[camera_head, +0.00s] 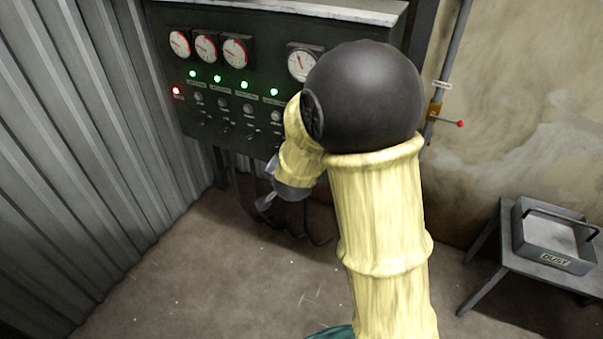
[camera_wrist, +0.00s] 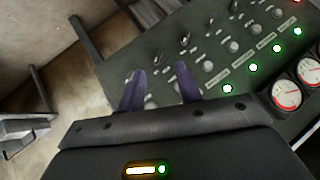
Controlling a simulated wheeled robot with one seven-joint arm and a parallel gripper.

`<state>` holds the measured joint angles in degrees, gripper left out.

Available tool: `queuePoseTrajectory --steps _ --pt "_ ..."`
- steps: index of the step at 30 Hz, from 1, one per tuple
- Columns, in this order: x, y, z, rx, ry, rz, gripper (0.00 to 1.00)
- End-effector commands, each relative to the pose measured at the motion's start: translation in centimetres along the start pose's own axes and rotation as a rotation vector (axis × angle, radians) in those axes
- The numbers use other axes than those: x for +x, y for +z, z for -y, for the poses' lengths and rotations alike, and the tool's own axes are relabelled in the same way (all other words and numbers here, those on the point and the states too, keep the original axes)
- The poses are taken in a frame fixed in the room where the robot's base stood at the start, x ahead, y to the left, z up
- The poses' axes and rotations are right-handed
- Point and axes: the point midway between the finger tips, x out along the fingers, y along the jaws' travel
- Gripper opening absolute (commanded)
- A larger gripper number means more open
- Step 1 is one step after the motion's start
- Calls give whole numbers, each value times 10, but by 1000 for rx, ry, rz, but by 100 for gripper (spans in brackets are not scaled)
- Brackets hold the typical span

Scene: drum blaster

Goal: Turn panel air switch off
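The dark control panel (camera_head: 262,62) stands at the back in the head view, with gauges, green lights and a row of small knobs and switches. In the wrist view the panel (camera_wrist: 262,100) fills the upper right, turned around, with small toggle switches (camera_wrist: 184,40) and round knobs above the fingers. I cannot read the labels, so I cannot tell which switch is the air switch. My gripper (camera_wrist: 160,88) is open, with two dark purple fingers apart near the panel's lower edge and nothing visible between them. In the head view my gripper (camera_head: 268,202) is partly hidden by my arm.
A pipe with a yellow valve and red-tipped lever (camera_head: 459,123) runs up the wall right of the panel. A small table (camera_head: 499,245) at the right holds a tray marked DUST (camera_head: 555,262). Corrugated metal wall (camera_head: 85,130) closes the left side. The floor between is clear.

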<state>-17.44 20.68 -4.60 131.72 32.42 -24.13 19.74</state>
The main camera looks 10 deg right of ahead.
Motion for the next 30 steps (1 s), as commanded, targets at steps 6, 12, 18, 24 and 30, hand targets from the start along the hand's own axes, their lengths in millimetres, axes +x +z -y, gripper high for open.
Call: queuePoseTrajectory --steps 6,12,18,24,30 --pt "83 29 4 268 -48 -317 35" --pt "120 56 -1 465 -109 -630 35" --pt "123 74 -6 559 -160 -827 35" --pt "119 73 -6 571 -166 -855 35" --pt "120 72 -6 570 -165 -853 35"
